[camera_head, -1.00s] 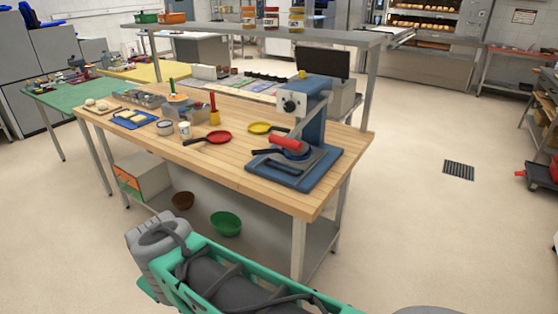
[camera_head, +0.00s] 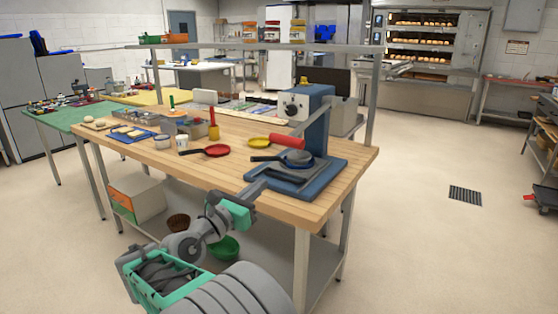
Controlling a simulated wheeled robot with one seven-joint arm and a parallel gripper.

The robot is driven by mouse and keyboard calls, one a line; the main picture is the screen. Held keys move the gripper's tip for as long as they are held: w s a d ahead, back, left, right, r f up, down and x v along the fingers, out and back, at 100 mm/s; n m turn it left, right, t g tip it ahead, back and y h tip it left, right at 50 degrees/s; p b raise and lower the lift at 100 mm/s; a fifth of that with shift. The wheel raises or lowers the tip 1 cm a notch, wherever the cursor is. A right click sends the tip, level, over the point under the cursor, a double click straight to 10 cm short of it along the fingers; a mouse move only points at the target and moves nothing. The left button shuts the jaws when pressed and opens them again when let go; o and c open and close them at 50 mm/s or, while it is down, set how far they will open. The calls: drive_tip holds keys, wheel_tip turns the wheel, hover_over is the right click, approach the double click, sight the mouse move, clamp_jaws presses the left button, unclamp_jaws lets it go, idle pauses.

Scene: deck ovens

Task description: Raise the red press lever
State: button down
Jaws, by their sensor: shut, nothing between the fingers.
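The press (camera_head: 318,125) is blue and stands at the right end of the wooden table. Its red lever handle (camera_head: 287,141) sits on a grey lever arm, on the left side of the press, above the round plate area. A dark-handled pan-like round piece (camera_head: 297,158) lies on the blue base (camera_head: 310,183) below the handle. My gripper (camera_head: 260,184) is shut and empty. Its fingers are at the front left corner of the press base, below and to the left of the red handle, apart from it. I cannot tell whether the fingers touch the base.
The wooden table (camera_head: 235,180) also holds a red pan (camera_head: 217,150), a yellow pan (camera_head: 259,142), cups and trays to the left. A raised shelf (camera_head: 270,46) runs behind it.

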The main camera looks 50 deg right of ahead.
drive_tip(key=d+r+p, duration=0.4)
drive_tip(key=d+p, duration=0.4)
drive_tip(key=d, duration=0.2)
drive_tip(key=shift+w+d+r, duration=0.25)
drive_tip(key=shift+w+r, duration=0.15)
drive_tip(key=shift+w, duration=0.05)
drive_tip(key=shift+r, duration=0.15)
